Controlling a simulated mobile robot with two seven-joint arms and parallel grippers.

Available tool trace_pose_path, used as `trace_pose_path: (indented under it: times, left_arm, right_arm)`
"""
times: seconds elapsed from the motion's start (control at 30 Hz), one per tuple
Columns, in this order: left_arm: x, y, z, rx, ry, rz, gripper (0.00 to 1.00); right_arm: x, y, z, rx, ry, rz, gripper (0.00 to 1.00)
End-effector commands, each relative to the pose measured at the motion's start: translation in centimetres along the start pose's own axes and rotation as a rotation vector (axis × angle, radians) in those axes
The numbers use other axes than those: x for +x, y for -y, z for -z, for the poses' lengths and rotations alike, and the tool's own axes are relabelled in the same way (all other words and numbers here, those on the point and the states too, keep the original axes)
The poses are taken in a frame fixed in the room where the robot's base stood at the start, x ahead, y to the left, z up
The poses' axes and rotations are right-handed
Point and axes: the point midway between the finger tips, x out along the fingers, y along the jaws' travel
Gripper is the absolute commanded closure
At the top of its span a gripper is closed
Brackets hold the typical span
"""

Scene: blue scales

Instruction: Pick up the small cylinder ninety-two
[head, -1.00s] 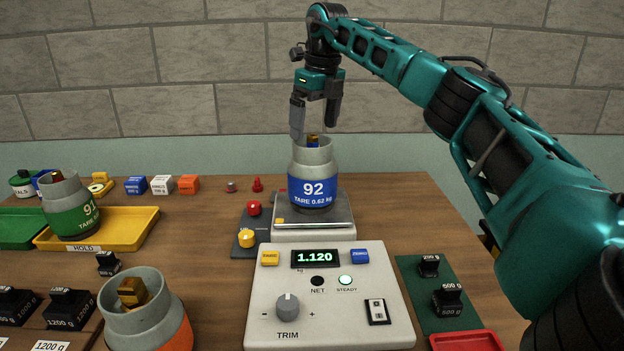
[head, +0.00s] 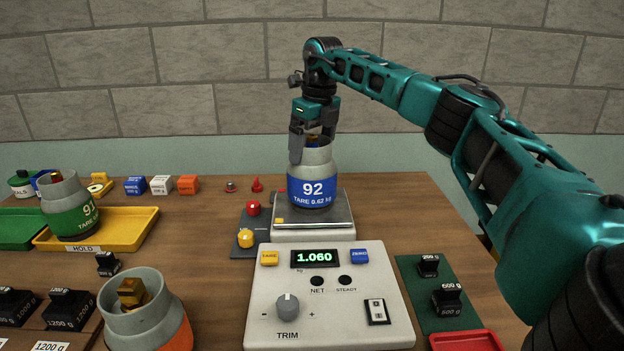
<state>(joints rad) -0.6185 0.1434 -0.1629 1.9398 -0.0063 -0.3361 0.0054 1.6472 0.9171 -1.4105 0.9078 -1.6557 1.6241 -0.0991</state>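The small cylinder ninety-two (head: 313,188) is grey with a blue label reading "92 TARE 0.62 kg". It stands upright on the scale's plate (head: 340,222). A brass-coloured valve shows at its top. My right gripper (head: 312,150) points down at the cylinder's top, with one finger at the left of the collar. The other finger is largely hidden behind the collar, so I cannot tell whether the gripper is closed on it. My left gripper is not in view. The scale's display (head: 314,258) reads 1.060.
A green-labelled cylinder (head: 71,212) stands in the yellow tray (head: 130,226) at left. An orange-banded cylinder (head: 145,318) stands at front left. Black weights (head: 70,309) lie at left, others on a green mat (head: 420,302) at right. Red and yellow buttons (head: 246,238) stand beside the scale.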

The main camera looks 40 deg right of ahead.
Motion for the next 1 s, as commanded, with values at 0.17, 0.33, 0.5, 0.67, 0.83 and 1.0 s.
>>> trace_pose_path:
  times: [0.17,0.33,0.5,0.67,0.83,1.0]
  left_arm:
    - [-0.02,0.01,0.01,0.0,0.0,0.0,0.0]
    - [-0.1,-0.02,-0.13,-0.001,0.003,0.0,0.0]
    - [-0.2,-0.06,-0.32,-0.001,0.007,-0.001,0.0]
    - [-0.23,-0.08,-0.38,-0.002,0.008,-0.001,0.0]
    - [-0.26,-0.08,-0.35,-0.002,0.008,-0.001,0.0]
    - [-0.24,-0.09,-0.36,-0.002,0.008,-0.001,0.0]
  right_arm:
    - [-0.06,0.01,-0.01,0.0,0.0,0.001,0.4]
    - [-0.07,0.02,-0.02,0.0,0.001,0.001,0.56]
    - [-0.09,0.02,-0.02,0.0,0.001,0.001,0.73]
    - [-0.1,0.02,-0.02,0.0,0.001,0.001,0.88]
    - [-0.39,-0.01,-0.16,0.0,0.008,0.0,0.92]
    - [-0.73,-0.03,-0.24,-0.001,0.009,0.0,0.92]
